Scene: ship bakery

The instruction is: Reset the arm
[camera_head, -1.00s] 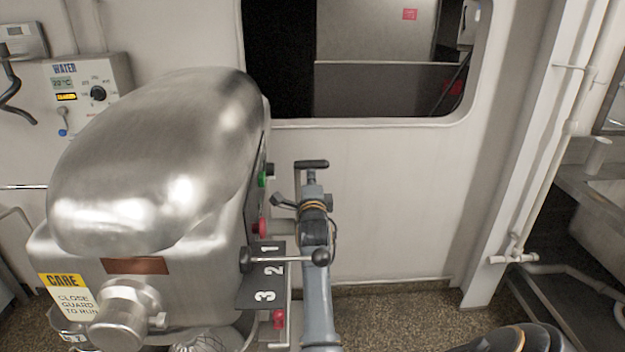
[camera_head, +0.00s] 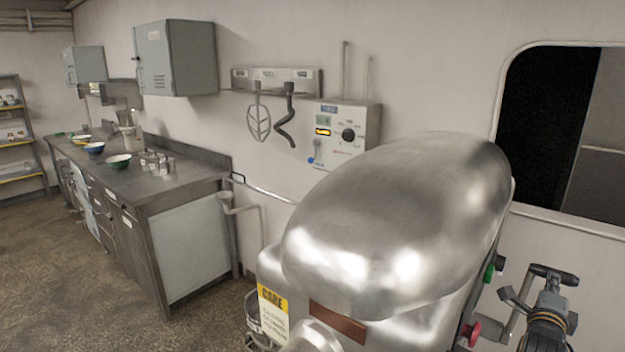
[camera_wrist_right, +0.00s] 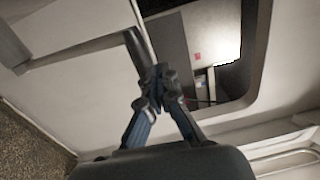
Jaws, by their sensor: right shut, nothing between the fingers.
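My right gripper (camera_head: 550,277) is at the lower right of the head view, just right of the large steel mixer (camera_head: 395,230) and near its side buttons. In the right wrist view its fingers (camera_wrist_right: 154,82) are together, with nothing between them. A pale wall and a window opening lie behind them. Most of my right arm is cut off by the bottom edge of the head view. My left gripper is in neither view.
The mixer fills the front right, with a green button (camera_head: 489,271) and red button (camera_head: 470,332) on its side. A water control box (camera_head: 343,135) hangs behind it. A steel counter (camera_head: 150,190) with bowls stands left. Floor at lower left is clear.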

